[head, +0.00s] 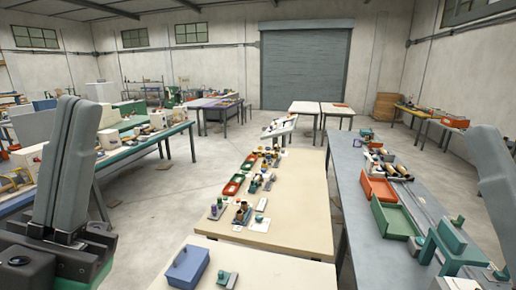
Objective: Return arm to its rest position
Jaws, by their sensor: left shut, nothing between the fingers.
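My left gripper (79,104) stands large at the left edge of the head view. Its two long grey fingers point up and lie closed against each other, with nothing held. Its dark base is at the lower left corner. A grey part of my right arm (490,165) shows at the right edge, cut off by the frame. Whether its fingers are open or shut cannot be made out. Neither arm is seen touching any object.
A cream table (300,215) with small parts and red and green trays runs down the middle. A grey-blue bench (349,200) on the right bears an orange bin (379,190) and a green tray (396,222). A blue box (187,267) sits in front. Floor between tables is clear.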

